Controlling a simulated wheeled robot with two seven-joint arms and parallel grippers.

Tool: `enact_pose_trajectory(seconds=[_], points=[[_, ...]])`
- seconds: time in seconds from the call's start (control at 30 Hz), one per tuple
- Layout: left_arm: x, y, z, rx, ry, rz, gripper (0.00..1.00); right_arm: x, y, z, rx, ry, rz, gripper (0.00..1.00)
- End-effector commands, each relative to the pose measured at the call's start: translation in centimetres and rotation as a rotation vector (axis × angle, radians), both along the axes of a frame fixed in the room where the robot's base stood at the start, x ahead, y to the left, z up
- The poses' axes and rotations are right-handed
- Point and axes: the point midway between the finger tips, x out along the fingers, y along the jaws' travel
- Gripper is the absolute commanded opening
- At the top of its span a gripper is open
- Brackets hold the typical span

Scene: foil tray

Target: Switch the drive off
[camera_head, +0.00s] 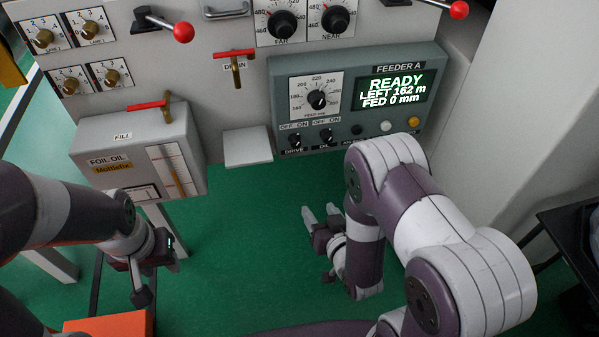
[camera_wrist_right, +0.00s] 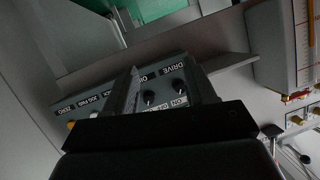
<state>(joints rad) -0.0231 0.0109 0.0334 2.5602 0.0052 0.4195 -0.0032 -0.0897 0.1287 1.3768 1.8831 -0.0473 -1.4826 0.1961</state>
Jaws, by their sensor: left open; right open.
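The drive switch (camera_head: 294,140) is a small black knob at the lower left of the grey Feeder A panel (camera_head: 340,85), marked OFF and ON above and DRIVE below. I cannot tell which way it points. In the right wrist view the drive switch (camera_wrist_right: 177,88) appears upside down, between the fingers near the right one. My right gripper (camera_head: 321,212) is open and empty, below and apart from the panel in the head view; its two fingers also show in the right wrist view (camera_wrist_right: 164,85). My left gripper (camera_head: 155,278) is open and empty below the foil oil box.
A second OFF/ON knob (camera_head: 326,136) sits just right of the drive switch. The display (camera_head: 392,91) reads READY, LEFT 162 m, FED 0 mm. A pale ledge (camera_head: 247,147) juts out left of the panel, beside the foil oil box (camera_head: 140,155). Red-handled levers are above.

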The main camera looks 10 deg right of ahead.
Motion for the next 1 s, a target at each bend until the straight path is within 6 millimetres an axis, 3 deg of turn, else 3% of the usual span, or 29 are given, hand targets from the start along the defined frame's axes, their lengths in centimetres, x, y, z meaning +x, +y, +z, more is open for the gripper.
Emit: enact_pose_trajectory(seconds=[0.03,0.1,0.2,0.37,0.7,0.83,1.0], points=[[0.1,0.0,0.6,0.0,-0.002,0.0,0.43,0.7,0.1,2.4,0.028,-0.106,-0.003,0.55],[0.1,0.0,0.6,0.0,-0.002,0.0,0.43,1.4,0.2,5.2,0.065,-0.238,-0.005,0.55],[0.0,0.0,0.5,0.0,-0.002,0.0,0.43,1.7,0.2,6.9,0.09,-0.318,-0.007,0.55],[0.0,0.0,-0.2,0.0,-0.001,0.0,0.43,4.2,0.6,7.0,0.1,-0.333,-0.008,0.55],[0.0,0.0,-2.0,0.0,-0.001,0.0,0.43,12.2,1.7,6.9,0.098,-0.328,-0.007,0.55],[0.0,0.0,-2.2,0.0,-0.001,0.0,0.43,13.7,1.9,7.0,0.098,-0.326,-0.008,0.55],[0.0,0.0,-2.2,0.0,-0.001,0.0,0.43,14.1,2.0,7.1,0.097,-0.325,-0.008,0.55]])
